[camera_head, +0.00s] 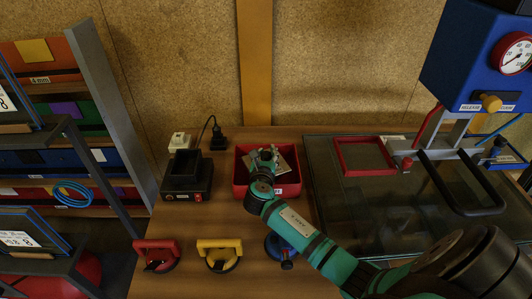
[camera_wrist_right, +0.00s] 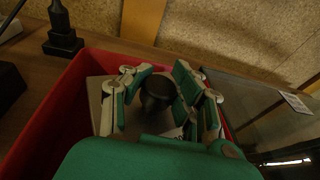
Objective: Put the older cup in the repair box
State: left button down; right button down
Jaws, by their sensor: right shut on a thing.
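A red open box (camera_head: 242,186) with a small label stands on the wooden bench; its wall also shows in the right wrist view (camera_wrist_right: 52,125). My right gripper (camera_head: 268,157) reaches into it from above. In the wrist view, its fingers (camera_wrist_right: 158,95) are shut on a dark round-topped thing (camera_wrist_right: 157,86), above or on a grey plate (camera_wrist_right: 97,92) in the box. I cannot tell if this thing touches the plate. A red-handled cup (camera_head: 155,254), a yellow-handled cup (camera_head: 219,253) and a partly hidden blue cup (camera_head: 281,251) are at the bench front. My left gripper is out of view.
A black device (camera_head: 187,178) stands left of the box, with a black plug (camera_head: 218,140) behind. Right is a dark glass panel (camera_head: 335,215) bearing a red tray (camera_head: 364,157) and black handle. A blue gauge unit (camera_head: 470,60) overhangs at upper right. Shelves stand left.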

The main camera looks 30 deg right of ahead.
jog(key=c, duration=1)
grip_release()
jog(key=shift+r, duration=0.15)
jog(key=shift+r, duration=0.3)
jog(key=shift+s+a+r, duration=0.15)
jog(key=shift+s+r, duration=0.05)
jog(key=shift+r, duration=0.05)
jog(key=v, duration=1.1)
jog(key=shift+s, duration=0.25)
jog(key=shift+a+r, duration=0.1)
jog(key=shift+a, duration=0.05)
